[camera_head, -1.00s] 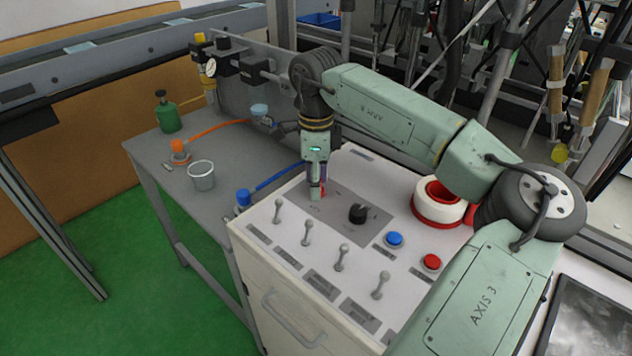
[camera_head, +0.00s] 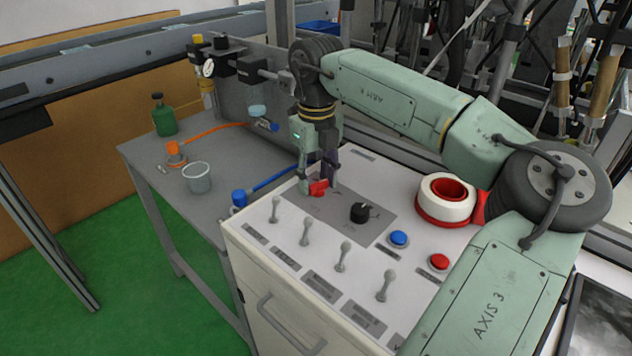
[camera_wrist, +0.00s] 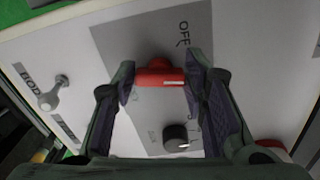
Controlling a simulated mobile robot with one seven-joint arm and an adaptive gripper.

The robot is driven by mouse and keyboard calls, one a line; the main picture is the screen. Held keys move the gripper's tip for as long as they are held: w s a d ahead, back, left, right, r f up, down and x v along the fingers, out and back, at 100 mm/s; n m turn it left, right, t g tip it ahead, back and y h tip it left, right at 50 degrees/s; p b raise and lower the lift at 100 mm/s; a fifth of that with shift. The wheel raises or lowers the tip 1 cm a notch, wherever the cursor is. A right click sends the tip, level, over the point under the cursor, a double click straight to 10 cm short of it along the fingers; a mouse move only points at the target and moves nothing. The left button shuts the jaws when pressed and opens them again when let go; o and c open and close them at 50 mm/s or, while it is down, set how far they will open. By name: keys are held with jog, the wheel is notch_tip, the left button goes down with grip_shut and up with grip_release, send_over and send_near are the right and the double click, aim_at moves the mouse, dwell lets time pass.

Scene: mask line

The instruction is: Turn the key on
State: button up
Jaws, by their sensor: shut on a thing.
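The red key (camera_head: 319,187) is a small red handle on the grey plate at the back of the white control panel. In the wrist view the red key (camera_wrist: 160,76) lies crosswise between the two fingers, with the word OFF printed to its upper right. My gripper (camera_wrist: 160,82) points down and is shut on the red key, one finger at each end. In the head view my gripper (camera_head: 318,182) stands over the plate, its fingers on either side of the key. The key's base is partly hidden.
A black knob (camera_head: 359,212) sits close to the key. Several grey toggle levers (camera_head: 306,232) line the panel's front. A side table (camera_head: 160,150) holds a cup and hoses.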

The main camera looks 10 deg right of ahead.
aim_at(318, 182)
jog(key=m+b, duration=0.1)
jog(key=m, duration=0.5)
jog(key=shift+d+b, duration=0.2)
jog(key=shift+b, duration=0.2)
jog(key=shift+m, duration=0.4)
jog(key=o, duration=1.2)
jog(key=shift+c, duration=0.2)
notch_tip(318, 182, up, 12)
